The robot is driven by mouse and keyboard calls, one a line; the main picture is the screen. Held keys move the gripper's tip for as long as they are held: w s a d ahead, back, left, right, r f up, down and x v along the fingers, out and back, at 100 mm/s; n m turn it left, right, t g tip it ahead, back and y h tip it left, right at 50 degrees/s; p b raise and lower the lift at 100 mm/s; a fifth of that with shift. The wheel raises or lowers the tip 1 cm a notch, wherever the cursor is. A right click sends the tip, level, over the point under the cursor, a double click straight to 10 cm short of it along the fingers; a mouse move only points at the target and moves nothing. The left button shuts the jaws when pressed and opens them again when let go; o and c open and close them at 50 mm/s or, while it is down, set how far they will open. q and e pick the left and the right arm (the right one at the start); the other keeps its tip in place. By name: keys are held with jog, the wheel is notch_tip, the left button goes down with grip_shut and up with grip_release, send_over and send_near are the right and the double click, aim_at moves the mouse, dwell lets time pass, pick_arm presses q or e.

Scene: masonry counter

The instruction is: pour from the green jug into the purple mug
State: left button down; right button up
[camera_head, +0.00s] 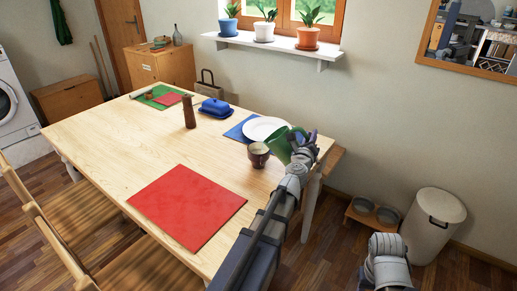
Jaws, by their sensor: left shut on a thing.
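The green jug (279,146) is at the right side of the table, just right of and behind the purple mug in the picture. My left gripper (301,146) is shut on the jug from its right side. The jug looks tilted with its mouth toward the left, near the mug. Its inside and any stream are too small to tell. The purple mug (258,156), dark with a paler inside, stands upright on the bare wood. My right arm shows only in part at the lower right, and its gripper is not visible.
The wooden table (130,150) holds a white plate (262,128) on a blue mat behind the jug, a brown pepper mill (189,112), a blue butter dish (214,107) and a red mat (188,205). Chairs stand at left. A white bin (432,225) stands at right.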

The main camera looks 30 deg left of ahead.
pick_arm(q)
jog(key=shift+a+r+n+p, duration=0.3)
jog(key=shift+r+n, duration=0.05)
jog(key=shift+n, duration=0.15)
pick_arm(e)
jog(key=shift+a+r, duration=0.25)
jog(key=shift+r, duration=0.1)
dwell(3.4)
pick_arm(q)
jog(key=shift+s+a+r+p, duration=0.1)
jog(key=shift+r+p, duration=0.2)
pick_arm(e)
jog(key=shift+a+r, duration=0.1)
jog(key=shift+r, duration=0.2)
dwell(0.9)
